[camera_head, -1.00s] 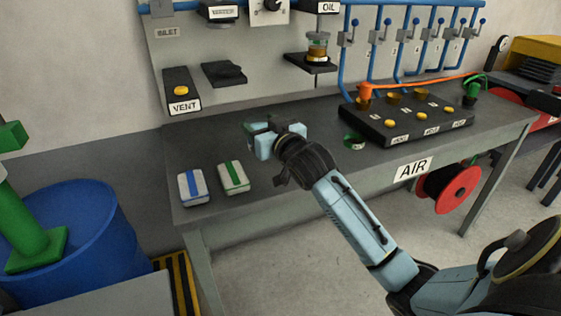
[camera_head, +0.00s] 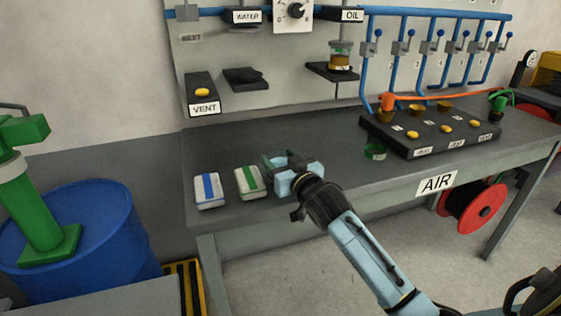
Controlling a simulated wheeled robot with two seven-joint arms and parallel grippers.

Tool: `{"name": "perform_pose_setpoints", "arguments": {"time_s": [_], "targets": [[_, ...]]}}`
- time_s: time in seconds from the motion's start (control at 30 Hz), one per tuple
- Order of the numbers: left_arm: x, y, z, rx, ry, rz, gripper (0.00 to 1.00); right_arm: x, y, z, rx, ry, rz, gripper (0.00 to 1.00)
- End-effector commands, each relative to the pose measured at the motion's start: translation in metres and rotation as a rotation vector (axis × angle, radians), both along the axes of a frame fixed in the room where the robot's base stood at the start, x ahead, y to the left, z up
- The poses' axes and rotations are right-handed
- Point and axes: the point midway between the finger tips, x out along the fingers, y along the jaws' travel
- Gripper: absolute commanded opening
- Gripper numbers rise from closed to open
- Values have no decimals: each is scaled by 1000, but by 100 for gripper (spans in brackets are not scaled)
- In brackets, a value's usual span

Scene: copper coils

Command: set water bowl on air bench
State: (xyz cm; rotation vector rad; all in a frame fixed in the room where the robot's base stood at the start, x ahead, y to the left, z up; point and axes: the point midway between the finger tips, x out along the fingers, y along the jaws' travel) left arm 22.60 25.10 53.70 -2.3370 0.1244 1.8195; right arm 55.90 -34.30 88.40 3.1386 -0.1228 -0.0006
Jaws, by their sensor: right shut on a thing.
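The air bench (camera_head: 330,197) is the long dark grey table with the AIR sign (camera_head: 436,183) on its front edge. My right gripper (camera_head: 272,168) is low over the bench's left half, just right of the green-striped box. It is shut on a small, partly see-through thing with dark and green parts, which I take to be the water bowl (camera_head: 267,162). The fingers hide most of it, and I cannot tell whether it touches the bench top. The WATER sign (camera_head: 247,16) is on the wall panel above. My left gripper is not in view.
A blue-striped box (camera_head: 208,191) and a green-striped box (camera_head: 249,182) lie left of the gripper. A green ring (camera_head: 375,151) and a black button block (camera_head: 430,131) are to the right. The bench top between gripper and ring is clear. A blue drum (camera_head: 75,235) stands left.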

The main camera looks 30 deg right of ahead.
Motion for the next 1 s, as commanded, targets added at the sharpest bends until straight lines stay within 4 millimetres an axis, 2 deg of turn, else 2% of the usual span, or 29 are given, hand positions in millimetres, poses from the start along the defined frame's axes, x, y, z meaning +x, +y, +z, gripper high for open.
{"name": "perform_pose_setpoints", "arguments": {"time_s": [0.17,0.2,0.37,0.7,0.8,1.0], "targets": [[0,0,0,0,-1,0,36,0,0,-2,1,-1,0,27],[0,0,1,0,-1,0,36,0,0,-3,0,0,0,58],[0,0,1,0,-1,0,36,0,0,-3,0,0,0,77],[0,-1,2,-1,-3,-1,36,0,0,2,0,-1,0,77],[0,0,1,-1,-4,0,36,-10,1,0,1,3,1,77],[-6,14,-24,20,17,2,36,-46,4,0,2,4,1,77]]}}
